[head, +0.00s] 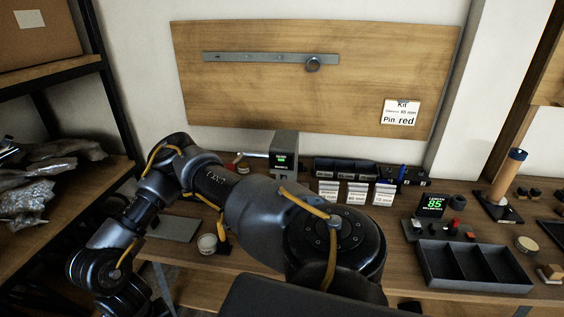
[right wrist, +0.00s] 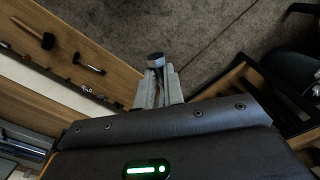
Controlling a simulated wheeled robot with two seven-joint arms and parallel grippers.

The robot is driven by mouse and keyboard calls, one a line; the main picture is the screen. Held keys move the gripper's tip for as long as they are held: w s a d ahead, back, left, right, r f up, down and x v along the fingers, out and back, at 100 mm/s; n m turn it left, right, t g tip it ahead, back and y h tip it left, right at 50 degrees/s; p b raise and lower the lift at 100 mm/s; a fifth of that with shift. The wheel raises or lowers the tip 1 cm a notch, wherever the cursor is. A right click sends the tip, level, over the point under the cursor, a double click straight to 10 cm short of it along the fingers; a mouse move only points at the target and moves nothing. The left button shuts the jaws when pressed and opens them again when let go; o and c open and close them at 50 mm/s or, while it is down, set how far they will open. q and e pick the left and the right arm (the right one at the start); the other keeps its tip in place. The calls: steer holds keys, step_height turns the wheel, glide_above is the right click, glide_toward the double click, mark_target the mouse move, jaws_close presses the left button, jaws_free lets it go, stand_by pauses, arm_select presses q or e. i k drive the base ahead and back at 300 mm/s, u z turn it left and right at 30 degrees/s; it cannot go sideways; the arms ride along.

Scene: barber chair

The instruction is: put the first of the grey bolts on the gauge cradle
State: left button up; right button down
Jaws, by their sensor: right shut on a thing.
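My right gripper (right wrist: 157,84) is shut on a grey bolt (right wrist: 155,59) in the right wrist view. The bolt's round, dark-rimmed head sticks out past the fingertips, and its shank is between them. Gripper and bolt are over the grey floor, clear of the table edge. In the head view a small gauge display (head: 432,204) reads 85 in green on the right part of the table. Low dark parts with red pieces stand in front of it; I cannot tell which is the cradle. Neither gripper shows in the head view.
A black compartment tray (head: 474,284) is at the table's front right. Several labelled bins (head: 345,168) stand at the back. A card (head: 400,112) on the wall board reads "Pin red". My arm covers the table's middle.

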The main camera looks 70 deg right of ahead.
mark_target(429, 229)
steer(key=z, duration=3)
